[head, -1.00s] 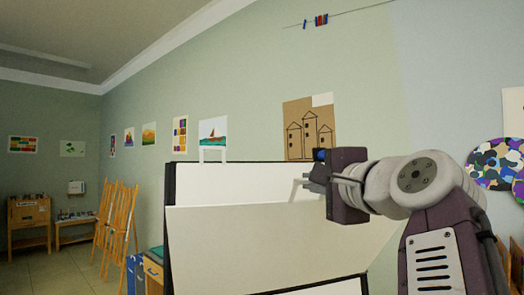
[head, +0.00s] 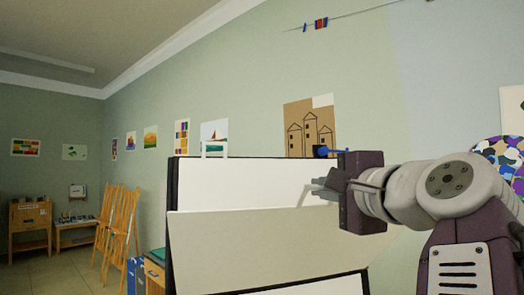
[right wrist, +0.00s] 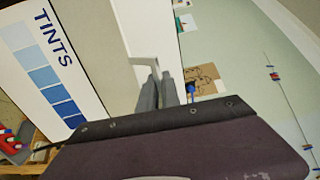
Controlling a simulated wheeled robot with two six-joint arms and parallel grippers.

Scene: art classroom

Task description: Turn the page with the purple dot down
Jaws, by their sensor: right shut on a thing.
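A large flip-pad with dark edges stands in the middle of the head view, with a white page (head: 240,184) at the back. In front of it a cream page (head: 260,236) hangs tilted, its upper edge below the pad's top. My right gripper (head: 322,191) is at the right end of that edge, shut on the page by a pale bracket-like tab. In the right wrist view the gripper's grey fingers (right wrist: 157,92) are close together by the white tab (right wrist: 146,60), beside the cream page (right wrist: 85,50). No purple dot shows. My left gripper is out of view.
A TINTS chart (right wrist: 42,65) with blue swatches shows in the right wrist view. Wooden easels (head: 121,225) and a cabinet (head: 30,225) stand at the left. A cardboard castle picture (head: 308,125) hangs behind.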

